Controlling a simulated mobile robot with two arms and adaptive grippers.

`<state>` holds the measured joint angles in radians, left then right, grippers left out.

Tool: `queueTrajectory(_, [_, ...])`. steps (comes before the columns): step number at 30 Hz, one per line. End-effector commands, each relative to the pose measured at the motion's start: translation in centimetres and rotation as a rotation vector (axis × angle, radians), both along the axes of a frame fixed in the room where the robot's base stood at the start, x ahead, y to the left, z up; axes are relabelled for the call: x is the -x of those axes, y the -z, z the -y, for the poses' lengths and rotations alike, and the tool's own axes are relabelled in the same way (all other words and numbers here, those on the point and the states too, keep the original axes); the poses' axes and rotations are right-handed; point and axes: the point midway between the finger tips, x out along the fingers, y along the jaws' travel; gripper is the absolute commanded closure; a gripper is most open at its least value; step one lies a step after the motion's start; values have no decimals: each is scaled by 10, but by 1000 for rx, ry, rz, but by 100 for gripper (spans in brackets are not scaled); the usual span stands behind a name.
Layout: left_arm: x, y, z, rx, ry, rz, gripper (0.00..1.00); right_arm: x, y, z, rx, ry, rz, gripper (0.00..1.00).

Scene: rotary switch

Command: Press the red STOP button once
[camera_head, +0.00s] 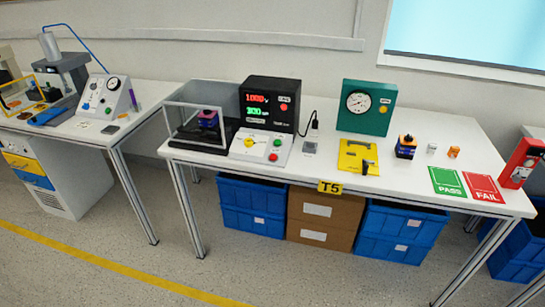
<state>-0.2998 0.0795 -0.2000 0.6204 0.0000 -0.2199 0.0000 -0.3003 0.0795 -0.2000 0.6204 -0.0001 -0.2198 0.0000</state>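A small white control box (262,147) sits on the middle table in front of a black tester with a lit display (270,103). Another red round part (284,106) is on the right of the tester's front. I cannot read a STOP label on any of them. Neither of my grippers is in view, and nothing touches the red button.
A clear guarded enclosure (195,121) stands left of the box. A green gauge panel (366,107), a yellow fixture (358,156), and PASS (447,182) and FAIL (484,188) mats lie to the right. Blue bins (252,205) are under the table. The floor in front is clear.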

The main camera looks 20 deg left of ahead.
Motion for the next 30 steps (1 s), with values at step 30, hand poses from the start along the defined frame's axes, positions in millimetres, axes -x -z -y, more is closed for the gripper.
queueTrajectory(30, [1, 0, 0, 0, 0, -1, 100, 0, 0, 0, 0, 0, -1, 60])
